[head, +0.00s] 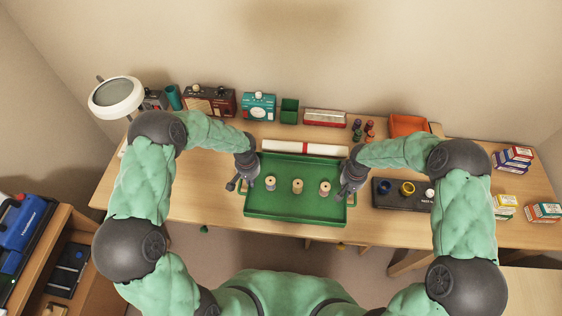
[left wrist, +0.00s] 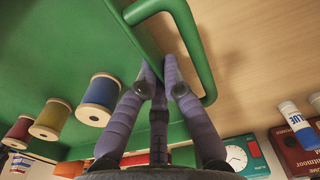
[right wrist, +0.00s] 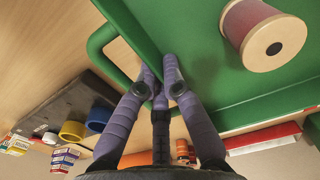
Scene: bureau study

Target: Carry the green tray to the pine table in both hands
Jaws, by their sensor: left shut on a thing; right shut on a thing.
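The green tray (head: 295,212) is in front of me in the head view, over the front part of the long light wood desk (head: 195,205). It carries three thread spools, a blue one (head: 270,183), a tan one (head: 297,186) and a red one (head: 324,188), all upright. My left gripper (head: 243,184) is shut on the tray at its left handle (left wrist: 192,45). My right gripper (head: 346,190) is shut on it at its right handle (right wrist: 98,45). I cannot tell whether the tray touches the desk. No table is clearly identifiable as the pine one.
Radios, boxes and a lamp (head: 117,97) line the back. A wooden unit (head: 50,255) stands left; a light wood surface (head: 530,285) shows lower right.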

